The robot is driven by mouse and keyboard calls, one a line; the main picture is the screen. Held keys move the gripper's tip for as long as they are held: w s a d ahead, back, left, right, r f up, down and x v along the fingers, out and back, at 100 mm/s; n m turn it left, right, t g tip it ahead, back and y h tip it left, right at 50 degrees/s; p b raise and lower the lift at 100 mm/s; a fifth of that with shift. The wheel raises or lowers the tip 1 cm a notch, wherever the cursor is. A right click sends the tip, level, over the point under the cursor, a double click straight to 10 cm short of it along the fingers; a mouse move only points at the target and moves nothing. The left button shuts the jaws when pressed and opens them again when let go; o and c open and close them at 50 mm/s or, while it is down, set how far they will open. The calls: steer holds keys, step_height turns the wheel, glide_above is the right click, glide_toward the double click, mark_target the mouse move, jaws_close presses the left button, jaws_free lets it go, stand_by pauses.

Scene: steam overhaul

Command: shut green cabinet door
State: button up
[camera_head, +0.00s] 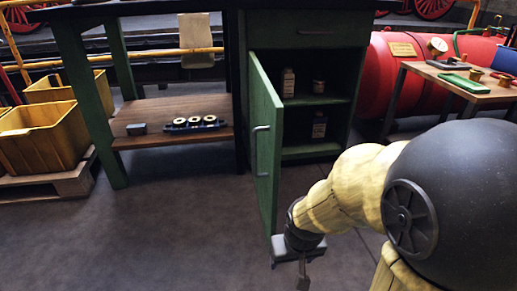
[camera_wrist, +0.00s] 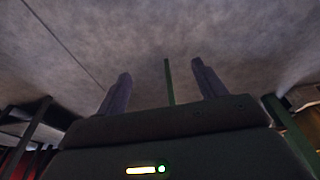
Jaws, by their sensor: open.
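The green cabinet (camera_head: 308,30) stands at the back centre, with a drawer on top and dark shelves below. Its green door (camera_head: 264,150) is hinged at the left, stands wide open towards me, and has a metal handle (camera_head: 261,129). My gripper (camera_head: 289,269) is low, near the door's bottom front corner, partly hidden by my arm. In the wrist view, my gripper (camera_wrist: 161,68) has its two fingers apart. A thin green strip (camera_wrist: 169,82), apparently the door's edge, shows between them. I cannot tell whether they touch it.
Bottles and a small jar stand on the cabinet's shelves. The bench's wooden lower shelf (camera_head: 160,108) holds metal parts. Yellow crates (camera_head: 42,138) on a pallet are at left. A red tank (camera_head: 388,75) and small table (camera_head: 470,82) are at right. The floor before the bench is clear.

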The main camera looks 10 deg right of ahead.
steer(key=shift+r, duration=0.2)
steer(key=c, duration=0.4)
steer(key=p+v, duration=0.2)
steer(key=w+p+v, duration=0.1)
steer(key=p+v, duration=0.1)
steer(key=shift+r+p, duration=0.2)
steer(key=shift+p, duration=0.1)
steer(key=c, duration=1)
steer(key=w+p+v, duration=0.2)
steer(key=p+v, duration=0.6)
steer(key=w+r+p+v, duration=0.1)
steer(key=p+v, duration=0.8)
steer(key=w+p+v, duration=0.2)
steer(key=p+v, duration=0.6)
steer(key=p, duration=0.1)
steer(key=shift+w+r, duration=0.25)
steer(key=shift+r, duration=0.05)
jaws_close()
steer(key=shift+f, duration=0.15)
steer(key=shift+w, duration=0.1)
